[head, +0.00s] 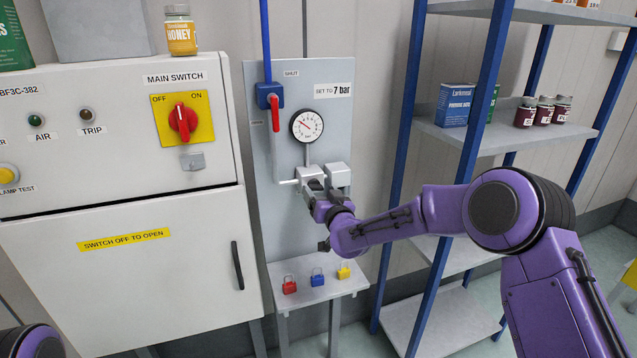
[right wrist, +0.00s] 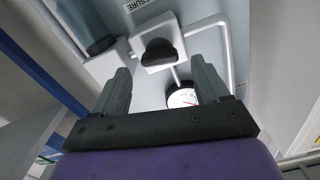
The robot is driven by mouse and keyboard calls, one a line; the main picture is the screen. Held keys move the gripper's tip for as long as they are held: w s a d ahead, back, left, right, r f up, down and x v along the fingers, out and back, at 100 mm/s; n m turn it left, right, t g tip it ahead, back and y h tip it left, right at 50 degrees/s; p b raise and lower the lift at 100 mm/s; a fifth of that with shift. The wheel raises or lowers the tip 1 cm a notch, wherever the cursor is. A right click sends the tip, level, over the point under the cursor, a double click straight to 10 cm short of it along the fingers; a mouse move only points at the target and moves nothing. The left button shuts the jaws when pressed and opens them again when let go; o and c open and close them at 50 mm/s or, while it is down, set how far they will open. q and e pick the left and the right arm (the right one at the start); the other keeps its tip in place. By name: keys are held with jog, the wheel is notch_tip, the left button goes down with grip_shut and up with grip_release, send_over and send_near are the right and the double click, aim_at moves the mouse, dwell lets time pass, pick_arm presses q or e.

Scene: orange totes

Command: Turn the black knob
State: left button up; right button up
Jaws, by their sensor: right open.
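The black knob (right wrist: 160,52) sits on a pale block in the right wrist view, beyond and between my fingertips with a visible gap on each side. In the head view the knob is hidden behind my right gripper (head: 316,186), which is at the pale blocks (head: 338,174) under the gauge. My right gripper (right wrist: 160,75) is open, with nothing between its fingers. Contact with the knob cannot be made out. The round white gauge (head: 307,126) is on the grey panel (head: 262,200), beside a label reading "SET TO 7 bar". My left gripper is out of view.
A red-handled valve (head: 274,115) on a blue pipe is left of the gauge. Below, a small shelf (head: 345,287) holds red, blue and yellow padlocks. A white cabinet with a red main switch (head: 183,119) is at left. A blue-post rack (head: 470,120) stands close on the right.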

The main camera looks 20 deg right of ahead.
aim_at(315, 187)
jog(key=shift+w, duration=1.1)
jog(key=shift+w+a, duration=0.1)
jog(key=shift+w, duration=0.2)
